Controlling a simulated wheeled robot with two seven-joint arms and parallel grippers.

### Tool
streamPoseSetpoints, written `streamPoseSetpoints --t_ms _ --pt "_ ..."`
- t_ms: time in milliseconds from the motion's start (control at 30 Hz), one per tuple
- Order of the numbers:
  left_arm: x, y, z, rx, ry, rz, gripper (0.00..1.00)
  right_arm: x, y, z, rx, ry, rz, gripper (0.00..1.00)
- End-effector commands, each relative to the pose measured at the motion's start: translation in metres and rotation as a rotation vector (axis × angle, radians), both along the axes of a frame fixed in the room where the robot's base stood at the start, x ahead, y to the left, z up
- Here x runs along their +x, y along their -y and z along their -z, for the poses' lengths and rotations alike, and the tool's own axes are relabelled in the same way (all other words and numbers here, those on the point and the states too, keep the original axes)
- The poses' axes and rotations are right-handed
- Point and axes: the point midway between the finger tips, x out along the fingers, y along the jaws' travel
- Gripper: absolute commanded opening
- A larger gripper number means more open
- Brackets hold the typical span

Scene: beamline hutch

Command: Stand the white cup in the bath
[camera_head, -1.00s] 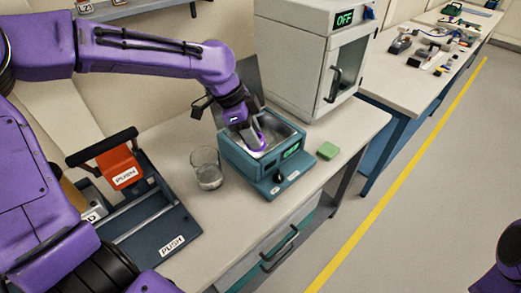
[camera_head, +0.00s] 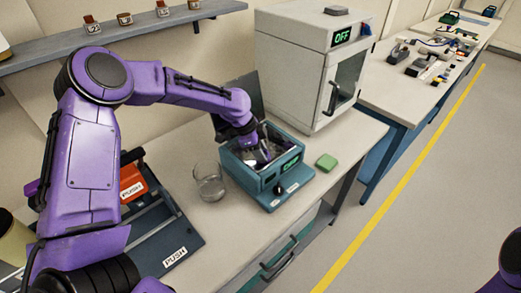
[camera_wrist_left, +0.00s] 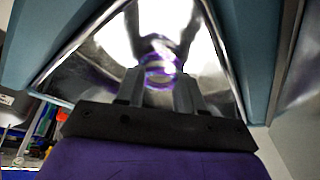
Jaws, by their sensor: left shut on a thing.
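The bath (camera_head: 240,172) is a teal box with a shiny metal basin on the bench, its lid raised behind. My left gripper (camera_head: 262,154) reaches down into the basin. In the left wrist view its fingers (camera_wrist_left: 158,88) are shut on a small pale, glossy thing, which I take to be the white cup (camera_wrist_left: 158,64), between the basin's metal walls. Purple reflections blur its outline, and I cannot tell whether it touches the basin floor. In the head view the arm and rim mostly hide the cup. My right gripper is out of view.
A clear glass beaker (camera_head: 209,182) stands just left of the bath. A green block (camera_head: 326,162) lies to its right. A white oven reading OFF (camera_head: 312,75) stands behind. A shelf (camera_head: 130,29) runs above.

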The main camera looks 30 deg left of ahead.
Motion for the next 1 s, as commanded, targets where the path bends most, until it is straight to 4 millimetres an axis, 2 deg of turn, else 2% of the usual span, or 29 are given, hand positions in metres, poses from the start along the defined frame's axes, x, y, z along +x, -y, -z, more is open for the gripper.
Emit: streamPoseSetpoints --t_ms 233,267,300,333,567,700,767,1000 --pt "0.0 0.0 0.005 0.0 0.0 0.0 0.06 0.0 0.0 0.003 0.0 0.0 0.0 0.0" --pt "0.0 0.0 0.004 0.0 0.0 0.0 0.43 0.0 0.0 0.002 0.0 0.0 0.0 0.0" --pt "0.0 0.0 0.004 0.0 0.0 0.0 0.56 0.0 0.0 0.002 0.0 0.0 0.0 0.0" --pt "0.0 0.0 0.004 0.0 0.0 0.0 0.62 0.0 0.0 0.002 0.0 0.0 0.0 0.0" --pt "0.0 0.0 0.004 0.0 0.0 -0.001 0.62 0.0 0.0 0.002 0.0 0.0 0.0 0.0" --pt "0.0 -0.002 -0.005 0.0 0.002 -0.002 0.62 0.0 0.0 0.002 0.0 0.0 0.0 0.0" --pt "-0.002 -0.006 -0.014 0.001 0.004 -0.002 0.62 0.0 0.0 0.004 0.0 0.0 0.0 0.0" --pt "-0.012 -0.027 -0.072 -0.001 0.005 -0.002 0.62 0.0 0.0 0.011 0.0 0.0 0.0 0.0"
